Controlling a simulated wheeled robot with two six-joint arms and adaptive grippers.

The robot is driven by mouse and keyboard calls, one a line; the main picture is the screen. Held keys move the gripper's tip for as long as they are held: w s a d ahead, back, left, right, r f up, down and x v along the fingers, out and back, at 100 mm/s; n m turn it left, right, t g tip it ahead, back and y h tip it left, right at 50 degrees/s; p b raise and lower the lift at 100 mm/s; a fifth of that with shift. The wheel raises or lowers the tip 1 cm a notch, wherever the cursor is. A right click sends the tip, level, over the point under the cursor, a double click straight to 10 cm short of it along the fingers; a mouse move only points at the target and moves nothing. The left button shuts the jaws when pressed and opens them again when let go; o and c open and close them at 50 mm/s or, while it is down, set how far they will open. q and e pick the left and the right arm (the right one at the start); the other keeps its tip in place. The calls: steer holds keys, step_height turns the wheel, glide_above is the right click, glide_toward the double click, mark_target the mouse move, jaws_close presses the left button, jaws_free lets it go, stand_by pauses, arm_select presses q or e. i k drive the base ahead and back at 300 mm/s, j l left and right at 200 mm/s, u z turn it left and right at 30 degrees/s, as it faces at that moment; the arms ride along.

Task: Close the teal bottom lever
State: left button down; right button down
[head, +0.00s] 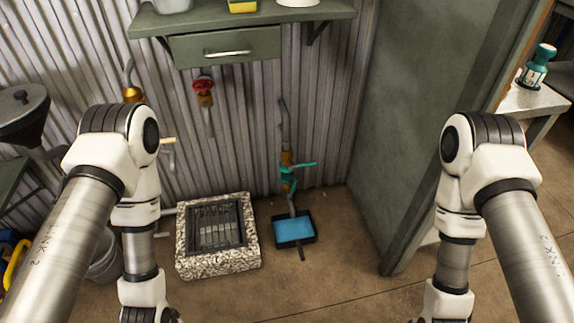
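A vertical grey pipe (284,120) runs down the corrugated wall to brass-coloured fittings near the floor. A teal lever (304,165) sticks out to the right from the fittings. Just below it is another teal part (289,186), small and partly merged with the fittings; I cannot tell its exact position. My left gripper (150,316) and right gripper (436,320) only just show at the bottom edge, cut off by the frame. Both are well away from the teal parts, and their fingers cannot be made out.
A blue tray (294,230) stands on the floor below the pipe. A stone-rimmed grate (217,236) is left of it. A red valve wheel (203,87) is on the wall under a drawer (226,47). A green panel (445,110) stands at right. Front floor is clear.

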mark_target(294, 187)
steer(key=i, duration=1)
